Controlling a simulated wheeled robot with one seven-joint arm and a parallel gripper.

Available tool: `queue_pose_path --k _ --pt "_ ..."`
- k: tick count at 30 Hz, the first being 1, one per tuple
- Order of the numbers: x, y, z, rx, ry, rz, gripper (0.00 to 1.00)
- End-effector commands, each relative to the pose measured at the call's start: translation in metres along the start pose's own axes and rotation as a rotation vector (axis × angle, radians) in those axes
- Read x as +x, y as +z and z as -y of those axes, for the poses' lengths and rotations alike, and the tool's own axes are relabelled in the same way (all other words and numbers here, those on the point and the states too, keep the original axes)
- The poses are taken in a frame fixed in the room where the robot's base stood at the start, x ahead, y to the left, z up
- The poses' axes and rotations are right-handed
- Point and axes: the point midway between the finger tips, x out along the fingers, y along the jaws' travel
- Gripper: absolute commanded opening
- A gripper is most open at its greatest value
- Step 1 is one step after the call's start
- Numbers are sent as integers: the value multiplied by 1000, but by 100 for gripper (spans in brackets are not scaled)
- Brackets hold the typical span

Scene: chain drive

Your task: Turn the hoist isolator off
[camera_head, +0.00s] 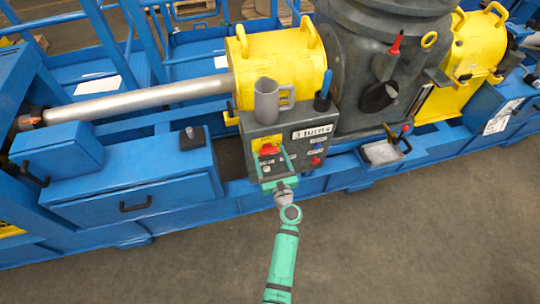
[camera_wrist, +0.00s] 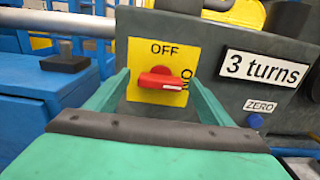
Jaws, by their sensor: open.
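The hoist isolator is a red rotary handle (camera_wrist: 160,81) on a yellow plate (camera_wrist: 143,56) on the grey control box (camera_head: 296,125). In the wrist view OFF is printed above the handle, and a sideways, partly hidden label sits at its right. The handle lies horizontal, with its white mark at the right end, towards that side label. In the head view the red handle (camera_head: 269,149) shows just above my gripper (camera_head: 275,161). My gripper is open. In the wrist view its green fingers (camera_wrist: 160,85) stand to the left and right of the handle, apparently not touching it.
A "3 turns" label (camera_wrist: 264,68) and a blue ZERO button (camera_wrist: 255,120) are right of the isolator. A blue cabinet (camera_head: 135,190) is at left. The floor in front (camera_head: 400,240) is clear.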

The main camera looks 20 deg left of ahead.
Motion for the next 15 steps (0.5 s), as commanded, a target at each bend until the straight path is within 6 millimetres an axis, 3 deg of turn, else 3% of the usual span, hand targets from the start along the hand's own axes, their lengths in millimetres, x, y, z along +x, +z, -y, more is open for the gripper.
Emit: queue_pose_path --k 11,15 --pt "5 -1 -1 0 1 -1 75" --pt "5 0 -1 0 1 -1 42"
